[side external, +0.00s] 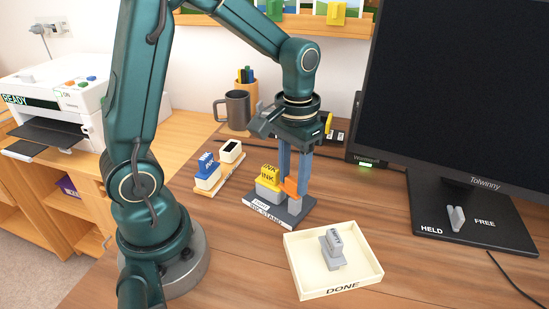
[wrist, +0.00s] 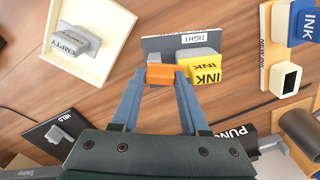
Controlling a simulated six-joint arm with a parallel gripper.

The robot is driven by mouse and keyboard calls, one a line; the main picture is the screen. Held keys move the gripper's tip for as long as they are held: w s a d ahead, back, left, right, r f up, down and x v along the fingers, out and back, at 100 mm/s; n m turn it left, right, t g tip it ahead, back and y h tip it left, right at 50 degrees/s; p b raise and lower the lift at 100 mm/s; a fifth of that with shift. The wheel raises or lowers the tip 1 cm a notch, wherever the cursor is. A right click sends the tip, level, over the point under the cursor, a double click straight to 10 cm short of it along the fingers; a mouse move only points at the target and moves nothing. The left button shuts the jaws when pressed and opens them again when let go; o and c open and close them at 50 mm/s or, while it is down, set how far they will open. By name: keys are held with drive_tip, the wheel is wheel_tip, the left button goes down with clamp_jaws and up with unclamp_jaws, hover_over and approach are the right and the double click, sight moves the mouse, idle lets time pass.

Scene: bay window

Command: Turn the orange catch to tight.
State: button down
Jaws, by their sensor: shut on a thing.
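The orange catch (side external: 289,187) stands on the dark ink stand (side external: 262,209), beside the block of yellow ink (side external: 269,176). In the wrist view the orange catch (wrist: 160,75) lies between my fingertips, in front of a grey part, and the yellow ink (wrist: 203,70) is just to its right. A white TIGHT label (wrist: 202,38) is on the stand's plate. My gripper (side external: 293,183) points down and is shut on the catch; it also shows in the wrist view (wrist: 160,82). The fingers partly cover the catch's sides, and its exact angle is hard to tell.
A cream DONE tray (side external: 302,286) holds a grey EMPTY cartridge (side external: 332,250). Blue ink (side external: 207,172) stands on a wooden rack left of the stand. Behind are a grey mug (side external: 237,110) and a large monitor (side external: 460,90). Bare table lies right of the tray.

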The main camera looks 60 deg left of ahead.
sight(294, 180)
drive_tip(key=shift+n, duration=1.3)
drive_tip(key=c, duration=0.7)
unclamp_jaws()
drive_tip(key=shift+r, duration=2.6)
drive_tip(key=shift+d+r, duration=0.1)
drive_tip(key=shift+r, duration=0.15)
drive_tip(key=shift+s+d+r+m+t, duration=0.5)
drive_tip(key=shift+s+m+t, duration=0.4)
drive_tip(key=shift+s, duration=0.65)
drive_tip(key=shift+s+d+r+m+t, duration=0.25)
drive_tip(key=shift+s+d+m+t, duration=0.6)
drive_tip(key=shift+s, duration=0.7)
drive_tip(key=shift+s+d+r+m+t, duration=0.4)
drive_tip(key=shift+s+m+t, duration=0.5)
drive_tip(key=shift+s, duration=0.65)
